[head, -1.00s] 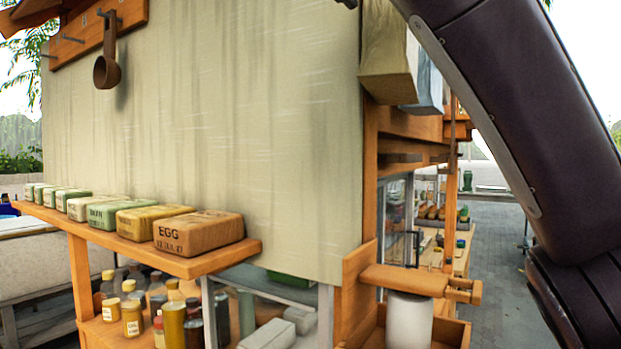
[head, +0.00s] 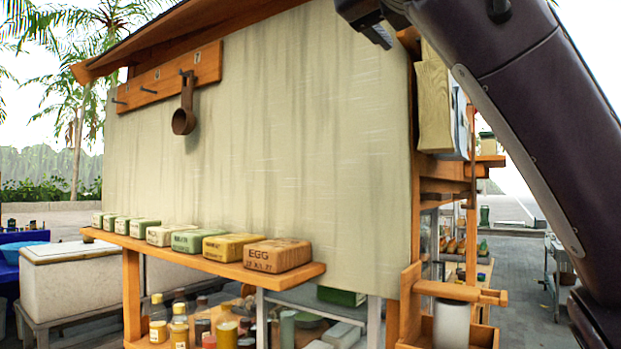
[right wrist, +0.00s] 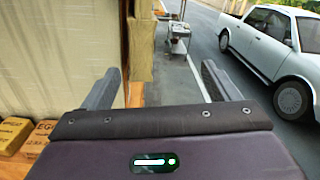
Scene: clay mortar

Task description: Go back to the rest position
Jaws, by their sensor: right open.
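My right gripper (right wrist: 160,88) is open and empty in the right wrist view, its two fingers wide apart with the street and cart corner beyond them. No object is between the fingers. My left gripper is in neither view.
The food cart has a cream cloth side panel (head: 260,140) and a wooden shelf (head: 205,258) with several labelled blocks. A wooden ladle (head: 184,118) hangs from a hook rail (head: 165,78). A white car (right wrist: 275,50) stands on the street.

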